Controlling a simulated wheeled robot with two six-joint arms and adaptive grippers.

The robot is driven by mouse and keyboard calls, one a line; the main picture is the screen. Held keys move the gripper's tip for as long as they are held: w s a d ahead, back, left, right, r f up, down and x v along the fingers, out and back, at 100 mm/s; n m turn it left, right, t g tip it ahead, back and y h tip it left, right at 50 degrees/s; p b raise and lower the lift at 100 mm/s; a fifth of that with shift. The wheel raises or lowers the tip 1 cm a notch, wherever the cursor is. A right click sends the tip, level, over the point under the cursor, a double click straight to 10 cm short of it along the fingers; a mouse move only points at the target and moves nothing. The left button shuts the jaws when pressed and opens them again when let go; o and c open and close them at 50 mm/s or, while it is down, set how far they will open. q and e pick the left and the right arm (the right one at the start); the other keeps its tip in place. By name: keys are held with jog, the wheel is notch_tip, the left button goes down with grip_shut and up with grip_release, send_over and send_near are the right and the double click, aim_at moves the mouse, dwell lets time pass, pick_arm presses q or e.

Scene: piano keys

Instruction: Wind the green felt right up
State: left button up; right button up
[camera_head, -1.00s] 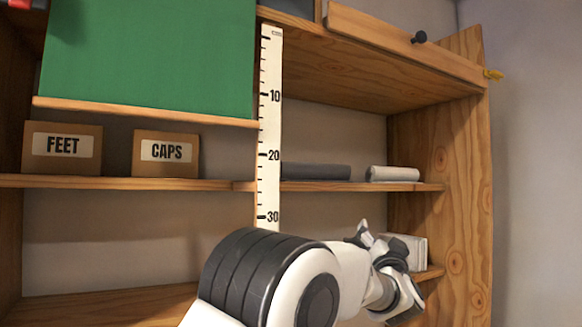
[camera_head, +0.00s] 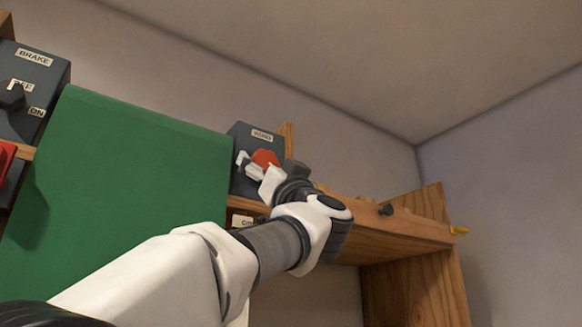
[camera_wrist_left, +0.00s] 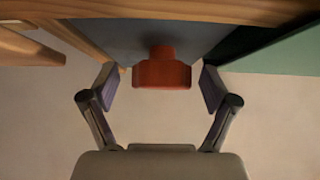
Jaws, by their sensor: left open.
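The green felt (camera_head: 125,165) hangs as a broad sheet at the left in the head view. Its lower edge is hidden or out of view. To its right stands a dark box (camera_head: 245,145) with a small label that seems to read WIND and a red knob (camera_head: 266,157) on its front. My left gripper (camera_head: 254,168) is at the front of this box, partly covering the knob. In the left wrist view my left gripper (camera_wrist_left: 158,88) is open, its fingers apart on either side of the red knob (camera_wrist_left: 162,74) and not touching it.
A dark box marked BRAKE (camera_head: 32,80), with a black OFF/ON knob, is at the upper left. A red part (camera_head: 6,158) shows below it. A wooden shelf board (camera_head: 400,222) with a black knob runs right of my gripper.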

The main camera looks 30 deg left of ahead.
pick_arm(q)
jog(key=shift+a+r, duration=0.2)
jog(key=shift+r, duration=0.2)
jog(key=shift+s+a+f, duration=0.1)
jog(key=shift+f, duration=0.05)
pick_arm(e)
jog(key=shift+s+r, duration=0.1)
jog(key=shift+r, duration=0.3)
pick_arm(q)
jog(key=shift+w, duration=0.25)
jog(key=c, duration=0.5)
jog(key=shift+s, duration=0.1)
jog(key=c, duration=0.7)
jog(key=shift+o, duration=0.2)
jog(key=shift+n+g+y+p, duration=0.3)
jog(key=shift+n+g+p, duration=0.05)
jog(key=shift+n+g, duration=0.35)
pick_arm(e)
jog(key=shift+r, duration=0.3)
